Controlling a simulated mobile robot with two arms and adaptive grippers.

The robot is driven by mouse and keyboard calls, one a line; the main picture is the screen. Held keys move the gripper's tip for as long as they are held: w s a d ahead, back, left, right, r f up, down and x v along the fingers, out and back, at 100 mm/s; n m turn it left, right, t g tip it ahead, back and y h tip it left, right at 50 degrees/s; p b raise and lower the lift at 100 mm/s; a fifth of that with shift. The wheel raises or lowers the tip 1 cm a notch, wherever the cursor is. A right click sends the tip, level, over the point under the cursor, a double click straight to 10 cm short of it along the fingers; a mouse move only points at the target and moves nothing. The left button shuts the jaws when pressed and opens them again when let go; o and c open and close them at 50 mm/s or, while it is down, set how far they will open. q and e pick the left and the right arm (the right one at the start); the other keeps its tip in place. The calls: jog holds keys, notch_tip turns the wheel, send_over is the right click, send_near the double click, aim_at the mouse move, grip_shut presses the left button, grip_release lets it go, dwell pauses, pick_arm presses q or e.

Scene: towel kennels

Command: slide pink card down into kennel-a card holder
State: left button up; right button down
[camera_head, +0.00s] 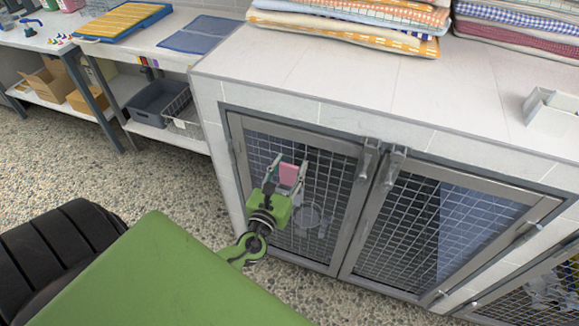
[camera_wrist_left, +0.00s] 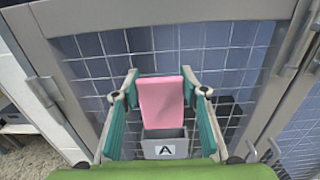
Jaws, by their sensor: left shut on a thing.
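The pink card (camera_head: 289,174) is upright in front of the left mesh kennel door in the head view. It also shows in the left wrist view (camera_wrist_left: 161,100), between the teal-padded fingers of my left gripper (camera_wrist_left: 163,88), which is shut on it. The grey card holder (camera_wrist_left: 176,134) with a white "A" label is on that door, straight below the card. The card's lower edge meets the holder's top rim in the picture; I cannot tell whether it is inside. In the head view my left gripper (camera_head: 290,166) faces the door. My right gripper is not in view.
The kennel doors have metal frames and latches (camera_head: 368,158). Folded towels (camera_head: 345,25) lie on the white counter (camera_head: 330,72), with a small grey tray (camera_head: 552,108) at the right. A side bench with a blue mat (camera_head: 200,32) stands at the left. Speckled floor lies below.

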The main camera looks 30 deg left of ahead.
pick_arm(q)
jog(key=shift+f, duration=0.2)
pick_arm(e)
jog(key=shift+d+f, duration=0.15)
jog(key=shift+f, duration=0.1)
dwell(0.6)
pick_arm(q)
jog(key=shift+f+b, duration=0.5)
jog(key=shift+b, duration=0.2)
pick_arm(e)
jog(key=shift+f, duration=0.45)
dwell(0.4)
